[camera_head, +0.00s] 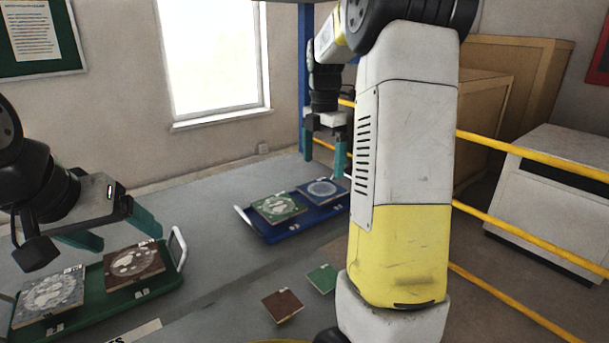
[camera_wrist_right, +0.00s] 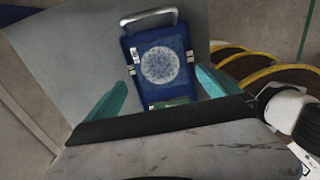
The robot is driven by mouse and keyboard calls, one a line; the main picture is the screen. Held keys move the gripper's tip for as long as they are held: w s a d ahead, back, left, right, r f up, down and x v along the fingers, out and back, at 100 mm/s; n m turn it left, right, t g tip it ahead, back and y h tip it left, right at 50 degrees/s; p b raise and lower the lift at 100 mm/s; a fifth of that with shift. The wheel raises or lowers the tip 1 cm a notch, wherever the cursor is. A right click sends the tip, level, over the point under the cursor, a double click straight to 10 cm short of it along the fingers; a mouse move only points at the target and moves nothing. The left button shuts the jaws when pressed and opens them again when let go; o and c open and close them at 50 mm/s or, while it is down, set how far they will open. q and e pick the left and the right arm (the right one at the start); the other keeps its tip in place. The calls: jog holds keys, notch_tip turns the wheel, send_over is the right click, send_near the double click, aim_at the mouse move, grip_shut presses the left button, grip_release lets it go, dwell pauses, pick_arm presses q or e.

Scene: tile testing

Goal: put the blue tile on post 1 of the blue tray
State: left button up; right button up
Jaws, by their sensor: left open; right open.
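The blue tile (camera_head: 322,189), with a pale round pattern, lies flat on the far right part of the blue tray (camera_head: 292,231). A green patterned tile (camera_head: 278,208) lies beside it on the tray's left part. My right gripper (camera_head: 325,157) is open and empty above the blue tile, apart from it. In the right wrist view the blue tile (camera_wrist_right: 161,66) shows ahead of the spread fingers (camera_wrist_right: 160,90), with the tray's handle (camera_wrist_right: 149,15) beyond. The post labels are too small to read. My left gripper (camera_head: 112,228) is open and empty over the green tray (camera_head: 110,300).
The green tray holds a brown tile (camera_head: 133,262) and a grey tile (camera_head: 48,298). A small brown piece (camera_head: 282,306) and a small green piece (camera_head: 322,278) lie on the grey table. My right arm hides part of the table's right side. Yellow rails (camera_head: 530,153) run behind.

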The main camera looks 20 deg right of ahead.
notch_tip(320, 180, up, 5)
jog(key=s+a+r+m+t+y, duration=0.1)
jog(key=s+a+m+t, duration=0.15)
jog(key=s+m, duration=0.3)
jog(key=s+a+r+m+t, duration=0.1)
jog(key=s+a+m, duration=0.3)
jog(key=s+m, duration=0.15)
jog(key=s+a+f+m+t, duration=0.1)
jog(key=s+a+f+m, duration=0.1)
jog(key=s+m, duration=0.3)
jog(key=s+a+f+m+t+y, duration=0.1)
jog(key=s+a+f+m, duration=0.1)
jog(key=s+m, duration=0.3)
jog(key=shift+s+a+f+t, duration=0.3)
jog(key=shift+s+a, duration=0.3)
jog(key=shift+a, duration=0.3)
